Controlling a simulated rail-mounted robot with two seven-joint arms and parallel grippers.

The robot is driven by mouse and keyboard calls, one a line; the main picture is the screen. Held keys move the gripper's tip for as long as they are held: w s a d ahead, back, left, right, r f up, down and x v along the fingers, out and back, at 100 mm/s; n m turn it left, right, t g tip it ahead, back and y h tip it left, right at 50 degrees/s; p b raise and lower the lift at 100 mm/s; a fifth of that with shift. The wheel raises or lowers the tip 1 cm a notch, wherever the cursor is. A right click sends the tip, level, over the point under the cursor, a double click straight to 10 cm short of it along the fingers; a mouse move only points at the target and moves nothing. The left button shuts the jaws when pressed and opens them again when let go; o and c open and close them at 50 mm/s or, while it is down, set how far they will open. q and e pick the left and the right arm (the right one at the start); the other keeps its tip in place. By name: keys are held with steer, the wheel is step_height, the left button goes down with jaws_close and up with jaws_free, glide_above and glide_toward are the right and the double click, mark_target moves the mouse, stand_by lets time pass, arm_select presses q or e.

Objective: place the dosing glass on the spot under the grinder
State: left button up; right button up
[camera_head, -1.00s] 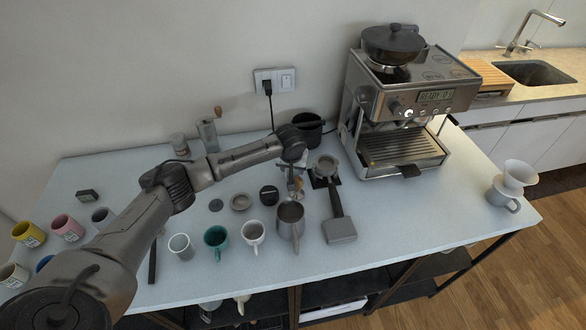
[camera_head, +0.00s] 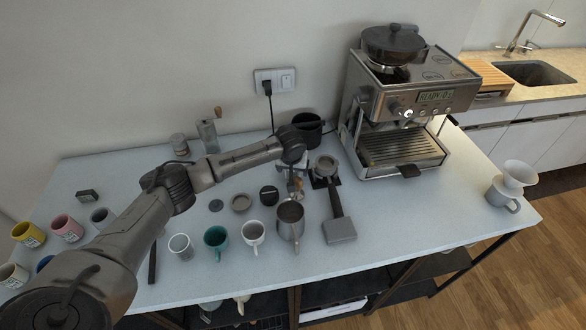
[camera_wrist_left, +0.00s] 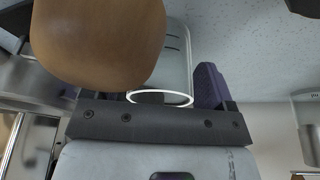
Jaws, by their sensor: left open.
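My left gripper (camera_head: 294,180) is over the middle of the table in the head view, between the steel jug (camera_head: 291,220) and the black pot (camera_head: 308,127). In the left wrist view a purple finger pad (camera_wrist_left: 208,86) shows, apart from a white ring (camera_wrist_left: 160,98). A brown wooden piece (camera_wrist_left: 98,40) fills the upper left and hides the other finger. A hand grinder (camera_head: 208,135) stands at the back left. My right gripper is out of view.
The espresso machine (camera_head: 400,100) stands at the back right. A portafilter (camera_head: 335,200), a white cup (camera_head: 253,234) and a green cup (camera_head: 216,240) are near the gripper. A white dripper (camera_head: 518,175) stands at the right edge. The front right of the table is clear.

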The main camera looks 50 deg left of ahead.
arm_select(q)
steer(key=p+v, duration=0.2)
steer(key=v, duration=0.9)
steer(key=shift+r, duration=0.2)
steer(key=shift+s+d+r, duration=0.1)
steer(key=shift+d+r, duration=0.05)
steer(key=shift+r, duration=0.25)
steer(key=shift+c, duration=1.2)
